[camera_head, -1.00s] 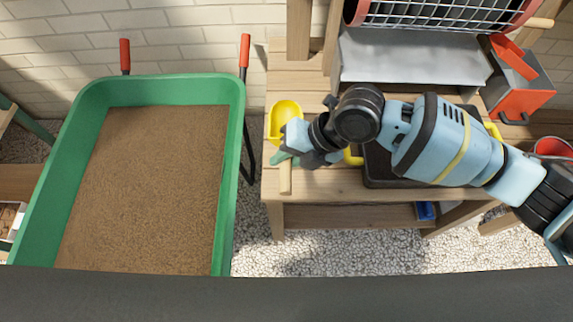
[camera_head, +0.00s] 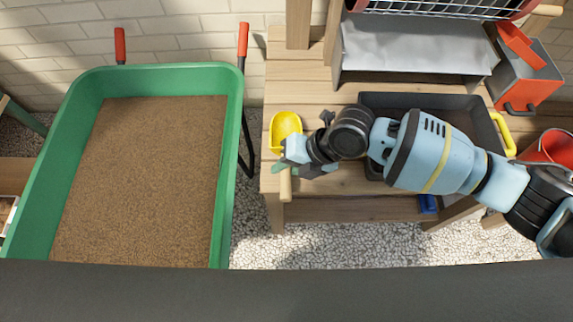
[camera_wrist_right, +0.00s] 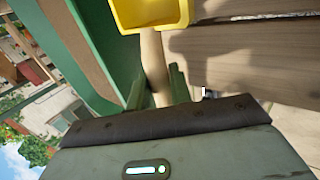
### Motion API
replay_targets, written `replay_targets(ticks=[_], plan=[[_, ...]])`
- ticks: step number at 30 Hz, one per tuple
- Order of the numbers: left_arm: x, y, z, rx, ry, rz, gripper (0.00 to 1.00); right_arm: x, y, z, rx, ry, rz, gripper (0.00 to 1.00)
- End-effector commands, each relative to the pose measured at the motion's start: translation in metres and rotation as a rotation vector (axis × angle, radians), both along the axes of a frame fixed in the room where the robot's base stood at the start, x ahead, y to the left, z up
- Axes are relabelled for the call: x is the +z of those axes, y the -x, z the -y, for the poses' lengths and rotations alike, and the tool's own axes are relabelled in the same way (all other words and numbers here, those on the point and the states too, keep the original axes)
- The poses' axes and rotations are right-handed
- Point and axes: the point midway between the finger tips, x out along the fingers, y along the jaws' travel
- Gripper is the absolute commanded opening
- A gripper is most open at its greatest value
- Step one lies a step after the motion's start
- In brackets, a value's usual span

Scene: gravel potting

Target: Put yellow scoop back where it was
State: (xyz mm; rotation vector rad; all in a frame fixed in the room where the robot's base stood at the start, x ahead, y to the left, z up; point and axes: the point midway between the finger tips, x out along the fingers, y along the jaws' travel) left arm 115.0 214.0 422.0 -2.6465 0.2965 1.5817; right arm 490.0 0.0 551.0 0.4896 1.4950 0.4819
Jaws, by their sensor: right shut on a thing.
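The yellow scoop (camera_head: 285,128) has a yellow bowl and a light wooden handle (camera_head: 286,186). It is at the left end of the wooden workbench (camera_head: 290,65). My right gripper (camera_head: 286,170) is shut on the handle, with the bowl pointing away toward the wall. In the right wrist view the yellow bowl (camera_wrist_right: 150,12) shows at the top and the handle (camera_wrist_right: 154,65) runs down between the fingers. I cannot tell whether the scoop touches the bench top. My left gripper is not in view.
A green wheelbarrow (camera_head: 238,130) full of brown soil stands left of the bench. A dark tray (camera_head: 425,100) with yellow handles lies under my right arm. A grey shelf (camera_head: 410,50), an orange-and-grey container (camera_head: 525,75) and a red bucket (camera_head: 550,150) are to the right.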

Motion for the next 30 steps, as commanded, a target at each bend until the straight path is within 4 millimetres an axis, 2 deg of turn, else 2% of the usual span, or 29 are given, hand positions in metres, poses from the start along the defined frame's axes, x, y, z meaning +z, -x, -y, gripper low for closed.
replay_targets(ticks=[4,5,9,21,26,30], plan=[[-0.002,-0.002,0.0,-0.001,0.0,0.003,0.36,-0.003,0.0,-0.001,0.0,-0.001,0.0,0.0],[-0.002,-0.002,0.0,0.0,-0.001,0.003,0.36,-0.003,0.0,0.0,0.001,0.0,-0.001,0.23],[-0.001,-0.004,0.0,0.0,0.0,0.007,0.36,-0.002,0.0,0.0,0.0,0.0,0.0,0.42],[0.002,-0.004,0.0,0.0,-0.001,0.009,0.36,0.004,-0.001,0.002,-0.001,0.0,0.002,0.43],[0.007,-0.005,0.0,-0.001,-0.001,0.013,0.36,0.023,0.0,0.016,-0.002,0.001,0.002,0.43],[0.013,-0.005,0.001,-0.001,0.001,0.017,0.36,0.047,0.0,0.033,-0.001,0.001,0.003,0.43]])
